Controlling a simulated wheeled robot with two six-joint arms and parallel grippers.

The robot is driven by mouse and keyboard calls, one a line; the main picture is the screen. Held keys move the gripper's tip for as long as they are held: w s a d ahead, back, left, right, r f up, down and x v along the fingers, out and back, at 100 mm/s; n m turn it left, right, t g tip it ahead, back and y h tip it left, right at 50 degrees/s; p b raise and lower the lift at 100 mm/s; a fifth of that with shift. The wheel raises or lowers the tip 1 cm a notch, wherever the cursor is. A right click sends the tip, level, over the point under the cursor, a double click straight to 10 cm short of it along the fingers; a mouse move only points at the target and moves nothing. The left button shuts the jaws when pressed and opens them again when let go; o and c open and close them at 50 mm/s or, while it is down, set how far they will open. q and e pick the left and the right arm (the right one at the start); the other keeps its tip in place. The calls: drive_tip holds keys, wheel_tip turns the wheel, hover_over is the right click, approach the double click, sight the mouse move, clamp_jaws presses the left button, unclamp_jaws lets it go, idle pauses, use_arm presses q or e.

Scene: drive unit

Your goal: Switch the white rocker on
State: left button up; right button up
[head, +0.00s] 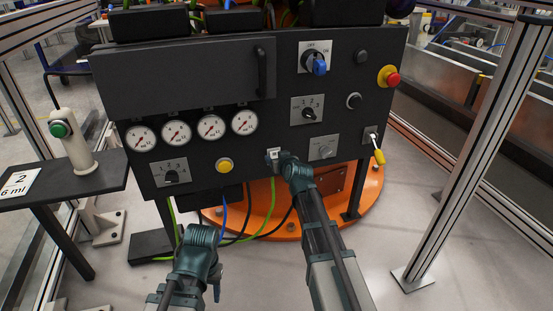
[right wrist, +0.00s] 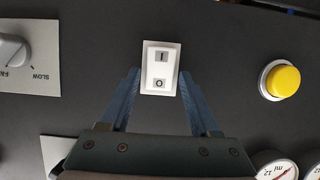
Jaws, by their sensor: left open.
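The white rocker (right wrist: 161,68) sits in a white frame on the black panel, with an "I" mark at its upper end and an "O" mark at its lower end in the right wrist view. Which end is pressed in I cannot tell. My right gripper (right wrist: 159,75) is open, one finger on each side of the rocker, with nothing held. In the head view the rocker (head: 272,154) is partly hidden by my right gripper (head: 283,160). My left gripper (head: 203,240) is low in front of the panel, away from the rocker; its fingers are hard to make out.
A yellow button (head: 224,165) and several gauges (head: 210,126) lie left of the rocker. A slow/fast knob (head: 322,150) is close on its right. Rotary switches, a red stop button (head: 390,77) and a yellow-tipped toggle (head: 378,155) also stick out of the panel.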

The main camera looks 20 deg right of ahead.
clamp_jaws()
drive_tip(key=shift+s+f+t+b, duration=0.1)
drive_tip(key=shift+f+t+b, duration=0.2)
drive_tip(key=shift+t+b, duration=1.15)
drive_tip(key=shift+s+f+t+b, duration=0.1)
drive_tip(key=shift+f+t+b, duration=0.2)
drive_tip(key=shift+b, duration=2.25)
drive_tip(key=shift+r, duration=0.1)
drive_tip(key=shift+o, duration=1.4)
unclamp_jaws()
